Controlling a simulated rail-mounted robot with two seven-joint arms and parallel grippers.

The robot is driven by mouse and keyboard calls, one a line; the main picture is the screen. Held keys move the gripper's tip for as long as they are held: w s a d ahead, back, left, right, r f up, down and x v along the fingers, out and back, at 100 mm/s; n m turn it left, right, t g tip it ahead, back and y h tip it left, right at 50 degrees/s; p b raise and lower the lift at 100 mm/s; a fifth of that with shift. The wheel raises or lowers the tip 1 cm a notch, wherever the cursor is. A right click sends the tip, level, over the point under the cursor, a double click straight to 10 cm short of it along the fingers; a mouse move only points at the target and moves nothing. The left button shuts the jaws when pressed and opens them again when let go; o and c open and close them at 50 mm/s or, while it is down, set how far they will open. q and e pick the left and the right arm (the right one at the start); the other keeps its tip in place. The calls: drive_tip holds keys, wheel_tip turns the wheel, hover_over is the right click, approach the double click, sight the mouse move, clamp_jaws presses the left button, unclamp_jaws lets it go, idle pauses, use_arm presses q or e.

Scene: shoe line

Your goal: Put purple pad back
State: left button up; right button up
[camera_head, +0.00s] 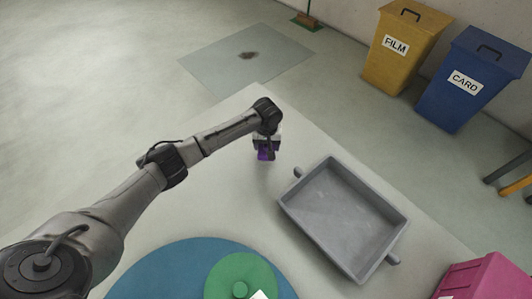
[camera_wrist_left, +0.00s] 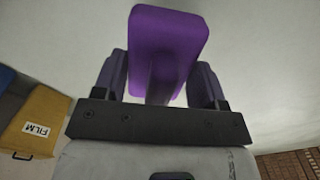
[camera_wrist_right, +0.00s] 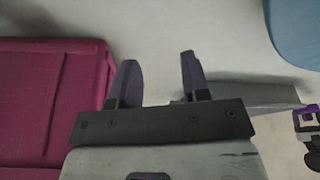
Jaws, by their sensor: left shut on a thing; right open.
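The purple pad (camera_wrist_left: 168,38) is between the fingers of my left gripper (camera_wrist_left: 160,82), which is shut on it. In the left wrist view its broad purple face shows, with a narrower stem between the fingers. In the head view my left gripper (camera_head: 267,146) points down over the pale table, left of the grey tray, and the purple pad (camera_head: 264,155) shows partly at its fingers. My right gripper (camera_wrist_right: 157,82) is open and empty in the right wrist view; it is not in the head view.
A grey tray (camera_head: 304,225) with handles stands on the table. A blue disc (camera_head: 150,270) with a green disc (camera_head: 262,268) lies in front. A pink box (camera_head: 470,284) is at lower right. FILM (camera_head: 386,75) and CARD (camera_head: 443,108) bins stand behind. The table around my left gripper is clear.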

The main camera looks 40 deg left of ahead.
use_arm(q)
drive_tip(key=shift+a+f, duration=0.2)
drive_tip(key=shift+a, duration=0.05)
use_arm(e)
drive_tip(key=shift+f, duration=0.15)
use_arm(q)
drive_tip(key=shift+f+b, duration=1.3)
drive_tip(key=shift+f, duration=0.7)
use_arm(e)
drive_tip(key=shift+a+f, duration=0.1)
drive_tip(key=shift+f, duration=1.15)
drive_tip(key=shift+r, duration=0.1)
drive_tip(key=shift+r, duration=0.1)
use_arm(q)
drive_tip(key=o, duration=0.9)
drive_tip(key=shift+f, duration=0.1)
